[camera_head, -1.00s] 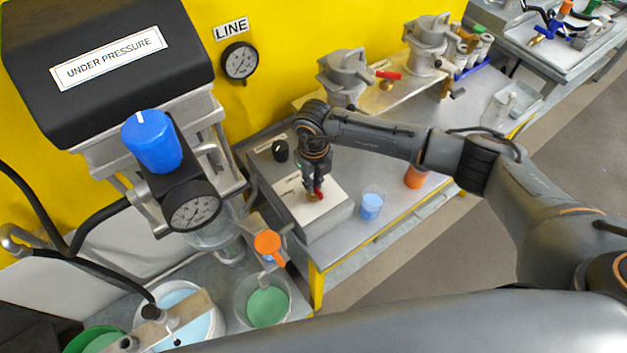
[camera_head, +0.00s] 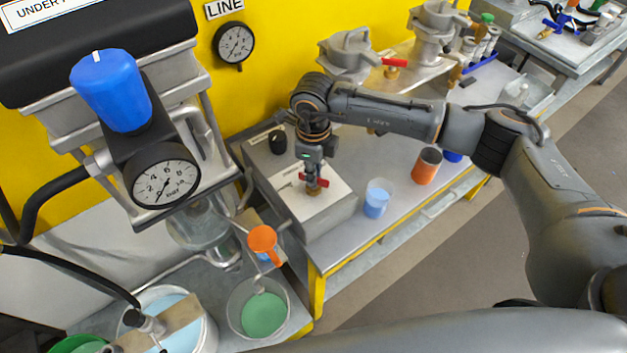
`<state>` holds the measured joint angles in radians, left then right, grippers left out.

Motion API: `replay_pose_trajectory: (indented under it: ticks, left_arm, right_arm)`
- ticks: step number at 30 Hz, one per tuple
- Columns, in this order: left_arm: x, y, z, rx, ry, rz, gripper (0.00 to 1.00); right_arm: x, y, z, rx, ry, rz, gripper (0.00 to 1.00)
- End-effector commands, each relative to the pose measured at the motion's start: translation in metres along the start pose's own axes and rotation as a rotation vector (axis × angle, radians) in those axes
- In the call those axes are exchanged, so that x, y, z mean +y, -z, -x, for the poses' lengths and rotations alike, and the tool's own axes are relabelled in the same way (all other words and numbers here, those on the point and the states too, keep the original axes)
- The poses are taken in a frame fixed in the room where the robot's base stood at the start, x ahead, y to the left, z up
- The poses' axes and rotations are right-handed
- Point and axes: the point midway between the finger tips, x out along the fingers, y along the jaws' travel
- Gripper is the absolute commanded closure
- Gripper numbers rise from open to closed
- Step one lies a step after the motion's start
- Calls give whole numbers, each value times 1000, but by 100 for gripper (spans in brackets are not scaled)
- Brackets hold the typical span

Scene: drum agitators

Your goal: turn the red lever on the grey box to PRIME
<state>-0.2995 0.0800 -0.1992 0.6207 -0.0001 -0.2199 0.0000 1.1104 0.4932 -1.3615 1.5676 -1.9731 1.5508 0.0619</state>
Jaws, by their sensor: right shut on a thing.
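The grey box (camera_head: 325,215) with a white top plate stands on the metal bench at the centre. The red lever (camera_head: 322,183) is on its top, above a brass-coloured base. My right gripper (camera_head: 313,181) points down over the box and is shut on the red lever. Red shows on both sides of the fingers, so the lever lies roughly crosswise in the picture. The plate's lettering is too small to read, so I cannot tell which mark the lever points at. My left gripper is out of view.
A black knob (camera_head: 277,142) is on the box's back part. A cup of blue liquid (camera_head: 377,198) and an orange cup (camera_head: 426,165) stand to the right. An orange-handled valve (camera_head: 263,240) and a green-filled beaker (camera_head: 264,312) are at the left front.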

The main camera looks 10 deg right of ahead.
Motion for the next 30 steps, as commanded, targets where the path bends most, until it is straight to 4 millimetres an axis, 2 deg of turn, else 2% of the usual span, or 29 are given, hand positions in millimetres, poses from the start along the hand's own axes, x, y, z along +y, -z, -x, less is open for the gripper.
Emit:
replay_pose_trajectory:
  ticks: [1, 9, 28, 29, 30]
  left_arm:
    - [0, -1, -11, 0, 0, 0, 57]
    - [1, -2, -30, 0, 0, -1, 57]
    - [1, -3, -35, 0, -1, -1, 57]
    - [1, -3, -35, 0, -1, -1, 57]
    - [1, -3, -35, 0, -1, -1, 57]
  right_arm:
    - [-1, 0, -5, -3, 3, 31, 100]
    - [-1, 0, -2, -2, 3, 164, 100]
    - [0, -1, 1, -2, 1, 218, 100]
    - [0, -1, 1, -2, 1, 218, 86]
    - [-1, -1, 1, -2, 2, 218, 78]
